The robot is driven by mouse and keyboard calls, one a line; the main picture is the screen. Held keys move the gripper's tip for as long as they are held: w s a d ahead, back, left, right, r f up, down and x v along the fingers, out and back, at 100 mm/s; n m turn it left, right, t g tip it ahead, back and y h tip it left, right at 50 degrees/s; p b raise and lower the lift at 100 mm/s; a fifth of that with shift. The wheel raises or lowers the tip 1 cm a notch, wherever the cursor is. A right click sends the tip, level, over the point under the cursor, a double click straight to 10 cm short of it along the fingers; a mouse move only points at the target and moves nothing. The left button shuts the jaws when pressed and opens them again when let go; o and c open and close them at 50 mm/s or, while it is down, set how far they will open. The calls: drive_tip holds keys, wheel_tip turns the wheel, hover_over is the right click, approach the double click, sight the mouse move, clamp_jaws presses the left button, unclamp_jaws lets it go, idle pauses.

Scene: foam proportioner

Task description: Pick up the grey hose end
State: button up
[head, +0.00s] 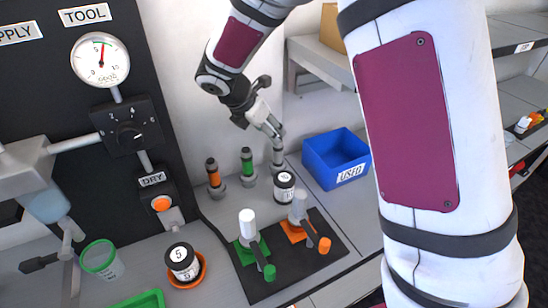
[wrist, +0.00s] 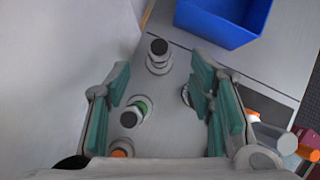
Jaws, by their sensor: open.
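The grey hose end (head: 278,152) stands upright in a holder on the bench at the back, to the right of the green one. It also shows in the wrist view (wrist: 158,50), with a dark top. My gripper (head: 268,122) is open and empty, just above and left of the grey hose end in the head view. In the wrist view my gripper (wrist: 160,78) has its teal-padded fingers spread wide. The grey hose end lies between their lines, beyond the tips and not visibly touched.
A green hose end (head: 247,162) and an orange hose end (head: 213,174) stand to the left. A labelled jar (head: 284,188) stands close in front. The blue USED bin (head: 332,160) is to the right. A black mat (head: 262,287) with coloured pads lies nearer.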

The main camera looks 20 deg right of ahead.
sight(282, 148)
drive_tip(key=p+x, duration=0.1)
drive_tip(key=x, duration=1.1)
drive_tip(key=shift+w+f, duration=0.1)
drive_tip(key=shift+f, duration=0.2)
clamp_jaws()
